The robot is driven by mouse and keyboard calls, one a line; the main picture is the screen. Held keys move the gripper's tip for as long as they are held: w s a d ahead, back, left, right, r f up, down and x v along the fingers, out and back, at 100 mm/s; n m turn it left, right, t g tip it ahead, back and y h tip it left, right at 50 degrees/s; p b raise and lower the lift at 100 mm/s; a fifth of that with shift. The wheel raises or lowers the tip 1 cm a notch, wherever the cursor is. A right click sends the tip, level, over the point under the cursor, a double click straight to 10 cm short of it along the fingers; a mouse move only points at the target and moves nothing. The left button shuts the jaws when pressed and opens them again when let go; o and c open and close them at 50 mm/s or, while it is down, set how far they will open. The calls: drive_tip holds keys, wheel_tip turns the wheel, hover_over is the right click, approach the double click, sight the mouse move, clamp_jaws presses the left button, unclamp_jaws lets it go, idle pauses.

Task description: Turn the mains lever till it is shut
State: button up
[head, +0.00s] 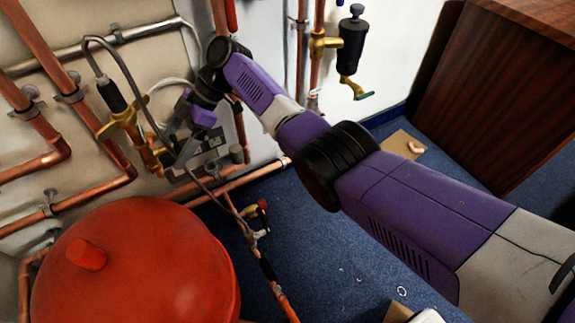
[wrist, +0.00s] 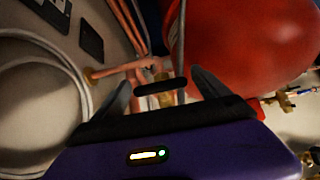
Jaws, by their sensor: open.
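My gripper (head: 178,150) is open in front of the wall pipework, close to a brass valve (head: 148,155). In the wrist view my gripper (wrist: 160,80) has one dark finger on each side of a short dark bar (wrist: 158,87). The bar lies across the gap, in front of a brass fitting (wrist: 166,98) on a copper pipe. It looks like a lever handle, but I cannot tell for sure that it is the mains lever. I see no clear contact between fingers and bar. In the head view my gripper and wrist partly hide this spot.
A large red tank (head: 140,265) stands just below my gripper. A thin hose (head: 125,75) loops past the fingers. Copper pipes (head: 75,95) line the wall. A small red-handled valve (head: 262,204) is lower right. A wooden cabinet (head: 490,90) is at right; blue carpet (head: 330,250) is mostly clear.

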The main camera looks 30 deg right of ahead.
drive_tip(key=shift+r+t+p, duration=0.25)
drive_tip(key=shift+t+p, duration=0.15)
drive_tip(key=shift+p, duration=0.6)
drive_tip(key=shift+s+f+n+t+p, duration=0.1)
drive_tip(key=shift+f+n+t+p, duration=0.05)
drive_tip(key=shift+n+t+p, duration=0.7)
drive_tip(key=shift+f+n+t+p, duration=0.1)
drive_tip(key=shift+n+t+p, duration=0.25)
drive_tip(key=shift+t, duration=0.5)
drive_tip(key=t, duration=0.1)
drive_tip(key=n+t, duration=0.1)
drive_tip(key=shift+f+t+y+b, duration=0.2)
drive_tip(key=shift+t+y+b, duration=0.1)
drive_tip(key=shift+y, duration=0.1)
drive_tip(key=r+p+v, duration=0.1)
drive_tip(key=p+v, duration=0.2)
drive_tip(key=v, duration=0.5)
drive_tip(key=s+d+f+m+h+p, duration=0.1)
drive_tip(key=s+d+f+m+p, duration=0.1)
drive_tip(key=s+d+f+m, duration=0.2)
drive_tip(key=s+d+f+m+t+h+p, duration=0.1)
drive_tip(key=s+d+f+m+h+p, duration=0.1)
drive_tip(key=d+f+m, duration=0.3)
drive_tip(key=s+d+f+m+t+h+p, duration=0.1)
drive_tip(key=s+d+f+m, duration=0.3)
drive_tip(key=d, duration=0.7)
drive_tip(key=shift+s+f+m+h+p, duration=0.3)
drive_tip(key=shift+s+f+h+p, duration=0.2)
drive_tip(key=shift+s+f+p, duration=0.6)
